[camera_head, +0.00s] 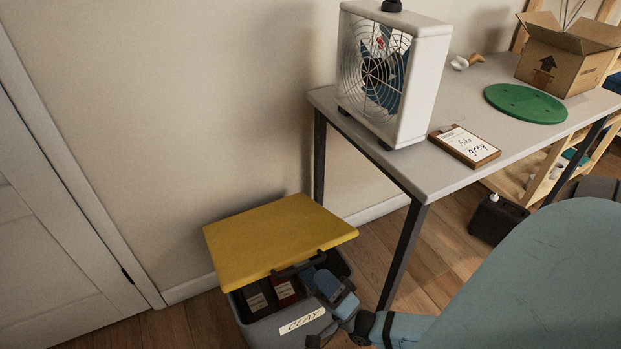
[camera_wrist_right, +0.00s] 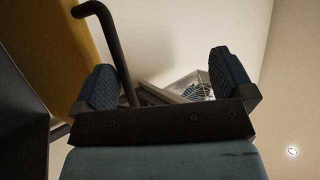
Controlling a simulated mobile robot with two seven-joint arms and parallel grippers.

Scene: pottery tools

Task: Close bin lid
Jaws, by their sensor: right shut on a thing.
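The grey bin (camera_head: 262,334) stands on the floor with a "CLAY" label on its front. Its yellow lid (camera_head: 275,235) is raised and tilted, and the front opening shows dark and red packs inside. A dark handle (camera_head: 298,265) sits on the lid's front edge. My right gripper (camera_head: 335,288) is at the bin's front right, by this handle. In the right wrist view, the handle (camera_wrist_right: 108,28) passes between the fingers (camera_wrist_right: 161,82), close to the left one. The fingers stand well apart, but the gripper is shut on the handle. My left gripper is not in view.
A grey table (camera_head: 455,170) stands right of the bin, its dark leg (camera_head: 402,255) near my right gripper. On it are a white fan (camera_head: 390,70), a clipboard (camera_head: 465,146), a green disc (camera_head: 525,103) and a cardboard box (camera_head: 567,60). The wall is behind the bin.

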